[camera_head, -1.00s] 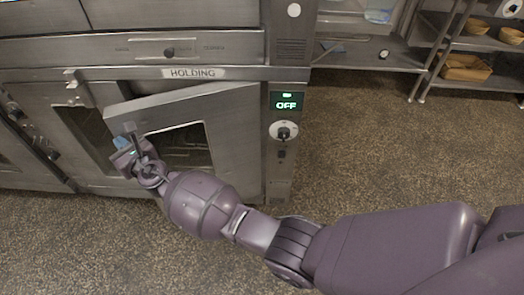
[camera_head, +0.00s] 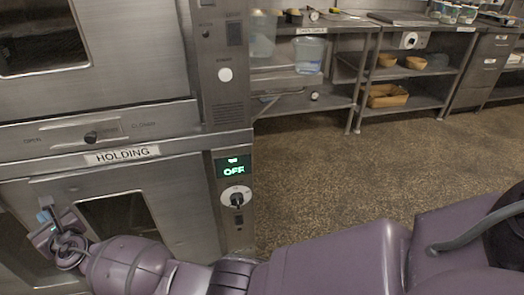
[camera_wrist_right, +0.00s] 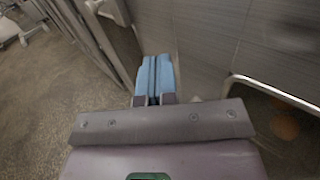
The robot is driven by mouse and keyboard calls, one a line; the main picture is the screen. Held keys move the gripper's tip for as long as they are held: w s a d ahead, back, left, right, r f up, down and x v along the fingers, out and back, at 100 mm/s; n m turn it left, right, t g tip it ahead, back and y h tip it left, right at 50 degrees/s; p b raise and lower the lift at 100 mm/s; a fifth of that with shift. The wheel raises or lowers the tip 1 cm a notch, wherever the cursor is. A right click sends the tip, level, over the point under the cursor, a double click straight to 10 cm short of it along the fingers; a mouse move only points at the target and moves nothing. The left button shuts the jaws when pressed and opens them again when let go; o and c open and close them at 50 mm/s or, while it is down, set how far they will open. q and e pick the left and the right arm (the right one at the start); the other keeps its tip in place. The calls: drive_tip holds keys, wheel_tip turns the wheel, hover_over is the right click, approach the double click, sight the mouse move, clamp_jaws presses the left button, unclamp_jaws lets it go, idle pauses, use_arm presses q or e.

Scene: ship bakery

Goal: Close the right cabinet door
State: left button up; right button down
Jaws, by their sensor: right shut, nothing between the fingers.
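The right cabinet door (camera_head: 172,205) is a steel door with a dark window, below the "HOLDING" label in the head view. It looks flush or nearly flush with the cabinet front; I cannot tell if it is fully shut. My right gripper (camera_head: 45,223) is at the door's left side, with its forearm across the lower part of the door. In the right wrist view, its blue fingers (camera_wrist_right: 153,76) are together and empty, close to a steel panel with a window frame; contact is unclear. My left gripper is not in view.
A control panel with an "OFF" display (camera_head: 233,167) and a knob (camera_head: 236,197) is right of the door. Steel shelves (camera_head: 425,101) with baskets stand at the back right. The speckled floor (camera_head: 340,180) between is clear.

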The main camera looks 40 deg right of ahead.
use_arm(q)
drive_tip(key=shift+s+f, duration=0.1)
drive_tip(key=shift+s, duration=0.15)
use_arm(e)
drive_tip(key=shift+s, duration=0.1)
idle(0.3)
use_arm(q)
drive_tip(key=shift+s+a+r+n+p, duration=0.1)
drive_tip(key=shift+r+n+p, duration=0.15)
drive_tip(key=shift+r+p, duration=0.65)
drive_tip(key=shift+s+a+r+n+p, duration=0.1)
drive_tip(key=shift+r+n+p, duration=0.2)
drive_tip(key=shift+p, duration=1.1)
use_arm(e)
drive_tip(key=v, duration=1)
drive_tip(key=shift+s, duration=0.35)
drive_tip(key=shift+d+r, duration=0.1)
drive_tip(key=shift+d, duration=0.05)
